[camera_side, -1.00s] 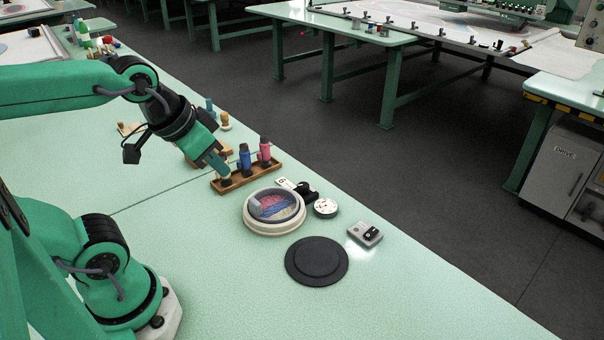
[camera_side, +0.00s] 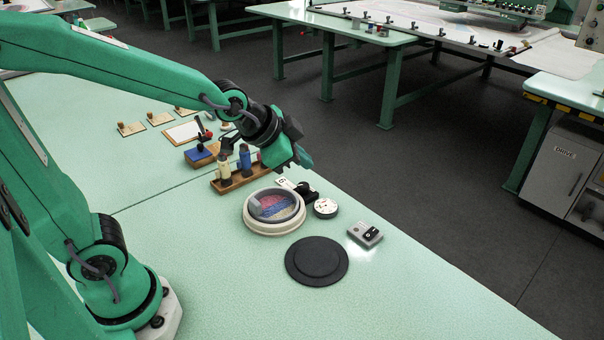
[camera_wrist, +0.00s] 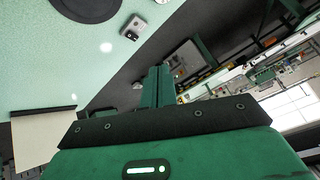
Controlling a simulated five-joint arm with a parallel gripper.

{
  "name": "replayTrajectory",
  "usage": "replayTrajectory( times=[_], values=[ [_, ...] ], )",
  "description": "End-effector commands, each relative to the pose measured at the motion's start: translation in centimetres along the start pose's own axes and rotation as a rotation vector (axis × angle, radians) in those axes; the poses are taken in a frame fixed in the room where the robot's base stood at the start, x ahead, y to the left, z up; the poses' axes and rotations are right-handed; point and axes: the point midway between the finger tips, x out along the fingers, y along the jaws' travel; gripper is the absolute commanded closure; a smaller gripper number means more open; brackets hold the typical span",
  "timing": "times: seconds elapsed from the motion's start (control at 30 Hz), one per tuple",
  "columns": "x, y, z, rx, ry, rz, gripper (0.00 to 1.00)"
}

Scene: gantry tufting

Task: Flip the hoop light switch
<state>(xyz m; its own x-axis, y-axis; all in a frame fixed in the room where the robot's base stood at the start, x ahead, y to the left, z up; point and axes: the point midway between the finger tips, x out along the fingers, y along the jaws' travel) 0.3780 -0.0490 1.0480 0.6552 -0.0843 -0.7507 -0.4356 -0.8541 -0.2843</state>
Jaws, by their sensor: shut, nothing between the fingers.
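I cannot tell which way the rocker is tipped. The round hoop (camera_side: 248,219) has a cream base and a colourful patterned inside. My gripper (camera_side: 304,161) is shut and empty. It is above and behind the hoop, near the table's far edge, well apart from the switch box. In the wrist view its green fingers (camera_wrist: 158,72) are together, pointing out past the table edge.
A black round disc (camera_side: 316,262) lies in front of the switch box. A small round tin (camera_side: 325,208) sits between hoop and box. A wooden rack (camera_side: 228,187) with bottles stands behind the hoop, partly hidden by my arm. The table right of the switch box is clear.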

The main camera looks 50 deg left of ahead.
Motion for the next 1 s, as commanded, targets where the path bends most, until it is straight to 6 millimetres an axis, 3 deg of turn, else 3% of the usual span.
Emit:
replayTrajectory(
  times=[0.7, 1.0],
  values=[
    [11.6, 3.3, -5.0, 0.436, 0.195, -0.045, 1.0],
    [14.7, 4.9, -5.7, 0.558, 0.254, -0.073, 1.0]
  ],
)
